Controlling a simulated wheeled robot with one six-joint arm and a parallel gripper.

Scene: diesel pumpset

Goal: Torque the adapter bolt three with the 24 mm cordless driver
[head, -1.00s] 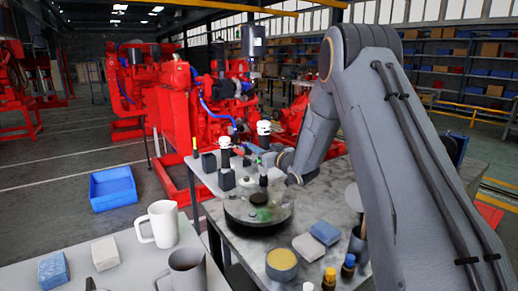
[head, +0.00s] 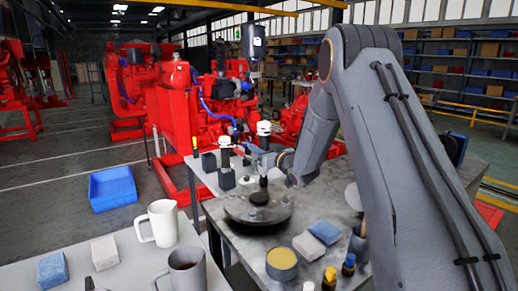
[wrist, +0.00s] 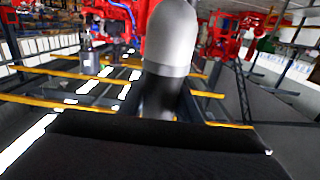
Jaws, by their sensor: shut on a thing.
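A round dark adapter disc (head: 240,213) lies on the grey metal table, with a dark raised part at its middle. My gripper (head: 266,158) is above the disc, shut on a cordless driver (head: 264,129) with a white top and dark body. The driver appears upright over the disc's middle; I cannot tell whether its socket touches a bolt. In the wrist view the driver (wrist: 171,45) shows as a blurred pale cylinder with a dark lower part. A similar white-topped driver (head: 225,143) stands behind left. Socket sizes and single bolts are too small to tell.
A yellow-topped tin (head: 281,264), sponges (head: 325,232) and small bottles (head: 348,265) stand on the table's near side. A white mug (head: 160,222) and a grey mug (head: 187,270) stand on the front-left table. A blue bin (head: 113,188) is on the floor. Red pumpsets (head: 175,110) stand behind.

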